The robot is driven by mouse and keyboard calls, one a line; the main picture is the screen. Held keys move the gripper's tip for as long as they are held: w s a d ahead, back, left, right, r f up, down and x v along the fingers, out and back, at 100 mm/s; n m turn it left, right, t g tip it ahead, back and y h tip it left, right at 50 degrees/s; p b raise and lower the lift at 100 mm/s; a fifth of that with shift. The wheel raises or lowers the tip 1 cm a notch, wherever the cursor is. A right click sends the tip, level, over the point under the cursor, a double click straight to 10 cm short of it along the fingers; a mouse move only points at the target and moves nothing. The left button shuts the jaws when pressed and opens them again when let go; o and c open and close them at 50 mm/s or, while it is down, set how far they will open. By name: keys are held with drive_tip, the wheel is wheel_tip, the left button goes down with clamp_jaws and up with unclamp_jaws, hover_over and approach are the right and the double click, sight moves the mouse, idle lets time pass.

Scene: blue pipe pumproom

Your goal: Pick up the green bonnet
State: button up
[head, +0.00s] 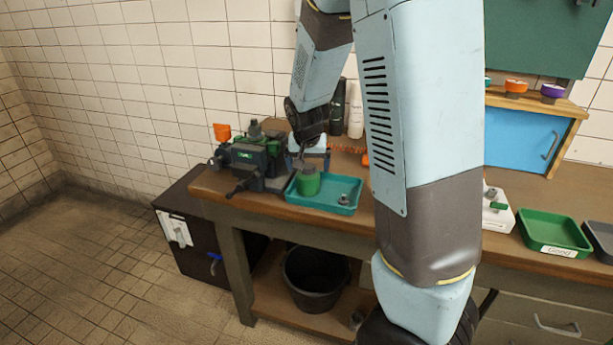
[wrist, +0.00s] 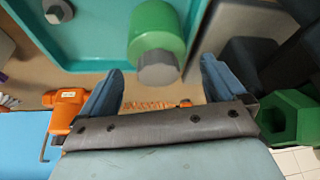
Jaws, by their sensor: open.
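The green bonnet (head: 308,183) is a green cylinder standing in the teal tray (head: 350,188) on the workbench. Nothing is held. I cannot tell whether the fingers touch the bonnet.
A small grey part (head: 343,199) lies in the same tray. A dark vise (head: 250,160) stands close on the left. An orange tool (wrist: 65,108) lies near the tray. A green tray (head: 555,232) is at right on the bench. A black bucket (head: 315,278) stands below.

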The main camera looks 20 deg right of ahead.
drive_tip(key=shift+x, duration=1.75)
drive_tip(key=shift+a, duration=0.1)
drive_tip(key=c, duration=1.1)
drive_tip(key=shift+o, duration=0.2)
